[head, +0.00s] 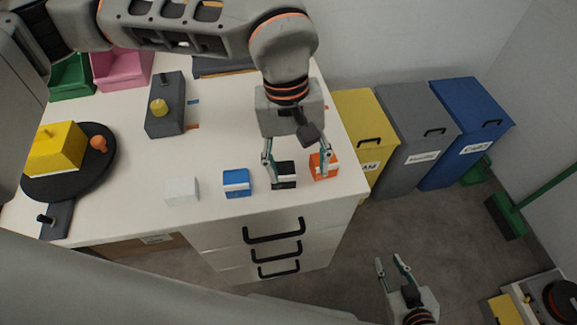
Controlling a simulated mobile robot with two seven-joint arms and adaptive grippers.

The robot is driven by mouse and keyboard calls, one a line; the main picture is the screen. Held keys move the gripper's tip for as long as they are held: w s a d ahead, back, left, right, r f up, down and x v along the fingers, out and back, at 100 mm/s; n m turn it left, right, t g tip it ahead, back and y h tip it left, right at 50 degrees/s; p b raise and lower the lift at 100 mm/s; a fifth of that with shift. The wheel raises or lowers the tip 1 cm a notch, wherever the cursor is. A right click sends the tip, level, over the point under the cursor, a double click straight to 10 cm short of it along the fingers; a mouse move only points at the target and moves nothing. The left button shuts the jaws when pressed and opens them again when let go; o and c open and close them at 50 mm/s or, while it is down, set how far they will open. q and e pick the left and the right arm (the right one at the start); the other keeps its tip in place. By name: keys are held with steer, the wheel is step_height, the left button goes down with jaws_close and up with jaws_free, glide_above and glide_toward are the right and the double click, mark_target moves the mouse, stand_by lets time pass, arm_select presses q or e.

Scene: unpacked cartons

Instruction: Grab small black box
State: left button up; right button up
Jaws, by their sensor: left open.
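The small black box (284,181) has a pale band and sits near the front right edge of the white counter, between a blue box (236,183) and an orange box (323,166). My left gripper (296,161) is open and points down over the black box and orange box. Its left finger is by the black box's left side, and its right finger overlaps the orange box. I cannot tell whether the fingers touch either box. My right gripper (389,262) is open and empty, low over the floor to the right of the counter.
A white box (182,191) stands left of the blue one. A dark round tray (98,165) with a yellow block is at the left. A grey block with a yellow knob (164,108) is behind. Yellow, grey and blue bins (467,130) stand right of the counter.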

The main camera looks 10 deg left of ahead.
mark_target(282, 169)
arm_select(q)
steer(key=shift+t+y, duration=0.5)
steer(key=shift+y, duration=0.2)
steer(key=w+a, duration=0.1)
steer(key=a, duration=0.1)
steer(key=w+a, duration=0.1)
steer(key=w, duration=0.1)
steer(key=shift+a+r, duration=0.15)
steer(key=shift+a, duration=0.25)
steer(key=shift+w+a+f, duration=0.2)
steer(key=shift+f, duration=0.05)
steer(key=shift+s+d+f+b, duration=0.1)
steer(key=shift+f+b, duration=0.1)
steer(key=shift+f, duration=1.6)
steer(key=shift+s+d+f+b, duration=0.1)
steer(key=shift+f+b, duration=0.05)
steer(key=shift+f, duration=1.6)
steer(key=c, duration=1)
